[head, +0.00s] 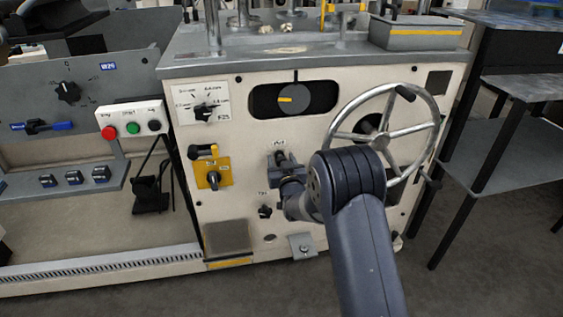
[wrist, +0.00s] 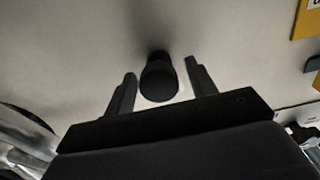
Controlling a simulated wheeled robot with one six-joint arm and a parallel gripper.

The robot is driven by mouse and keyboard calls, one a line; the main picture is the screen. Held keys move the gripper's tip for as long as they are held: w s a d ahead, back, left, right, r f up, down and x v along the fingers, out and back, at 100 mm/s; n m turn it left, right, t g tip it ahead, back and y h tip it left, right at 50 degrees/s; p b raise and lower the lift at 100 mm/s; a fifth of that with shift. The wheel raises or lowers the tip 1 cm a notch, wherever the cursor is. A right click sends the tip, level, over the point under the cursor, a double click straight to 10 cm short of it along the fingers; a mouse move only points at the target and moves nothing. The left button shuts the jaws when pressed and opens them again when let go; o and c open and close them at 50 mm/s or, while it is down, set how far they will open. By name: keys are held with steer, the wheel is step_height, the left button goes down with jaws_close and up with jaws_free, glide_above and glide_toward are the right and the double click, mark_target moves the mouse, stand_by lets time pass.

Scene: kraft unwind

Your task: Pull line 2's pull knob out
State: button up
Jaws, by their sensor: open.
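The black pull knob (wrist: 158,80) sticks out from the cream panel and shows in the wrist view. My gripper (wrist: 160,78) is open, with one finger on each side of the knob and a visible gap to each finger. In the head view my gripper (head: 280,160) is at the panel below a small label, and my arm comes up from the lower right. The knob is hard to make out there behind my gripper. The label is too small to read, so I cannot tell the line number.
A large metal handwheel (head: 424,139) is close right of my arm. A black knob (head: 264,211) sits below my gripper. A yellow plate with a switch (head: 213,175) is to the left. A grey bracket (head: 302,246) juts out low on the panel.

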jaws_close()
steer(key=shift+s+d+f+b, duration=0.1)
steer(key=shift+s+f+b, duration=0.05)
steer(key=shift+s+b, duration=0.25)
steer(key=v, duration=0.2)
steer(key=shift+s+b, duration=0.3)
steer(key=shift+b, duration=0.05)
jaws_free()
